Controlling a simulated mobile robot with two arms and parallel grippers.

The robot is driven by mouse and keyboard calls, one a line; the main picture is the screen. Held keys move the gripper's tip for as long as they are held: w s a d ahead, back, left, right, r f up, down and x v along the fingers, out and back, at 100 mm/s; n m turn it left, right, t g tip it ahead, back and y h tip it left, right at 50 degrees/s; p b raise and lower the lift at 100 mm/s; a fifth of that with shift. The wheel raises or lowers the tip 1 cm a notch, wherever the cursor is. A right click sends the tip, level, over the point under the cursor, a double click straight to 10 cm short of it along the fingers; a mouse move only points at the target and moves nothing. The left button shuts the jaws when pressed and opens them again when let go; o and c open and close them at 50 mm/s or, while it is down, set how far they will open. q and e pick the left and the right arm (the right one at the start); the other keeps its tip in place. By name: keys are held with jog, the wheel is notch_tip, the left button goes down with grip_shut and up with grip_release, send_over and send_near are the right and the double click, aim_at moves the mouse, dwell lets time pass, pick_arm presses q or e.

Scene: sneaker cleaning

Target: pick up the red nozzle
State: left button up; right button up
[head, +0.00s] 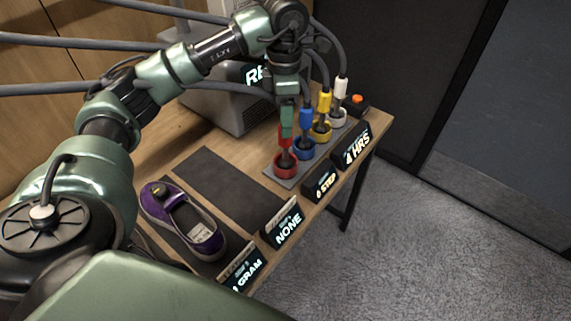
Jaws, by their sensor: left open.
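The red nozzle (285,158) stands upright in a red ring holder (287,172) on a grey strip at the table's right side. My left gripper (286,130) comes down from above and is at the nozzle's upper part. The gripper is open, with its fingers over or around the nozzle; the exact contact is hidden by the fingers. My right gripper is not in view.
Blue (306,118), yellow (324,102) and white (340,88) nozzles with hoses stand in a row behind the red one. Label signs (284,226) line the table's front edge. A purple shoe (182,218) lies at left on a dark mat. A grey machine (228,108) stands behind.

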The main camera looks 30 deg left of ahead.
aim_at(286, 140)
pick_arm(q)
jog(key=shift+f, duration=0.8)
jog(key=f+p, duration=0.2)
jog(key=f, duration=0.4)
jog(key=shift+w+p, duration=0.2)
jog(key=shift+p, duration=0.2)
jog(key=shift+f, duration=0.35)
grip_shut()
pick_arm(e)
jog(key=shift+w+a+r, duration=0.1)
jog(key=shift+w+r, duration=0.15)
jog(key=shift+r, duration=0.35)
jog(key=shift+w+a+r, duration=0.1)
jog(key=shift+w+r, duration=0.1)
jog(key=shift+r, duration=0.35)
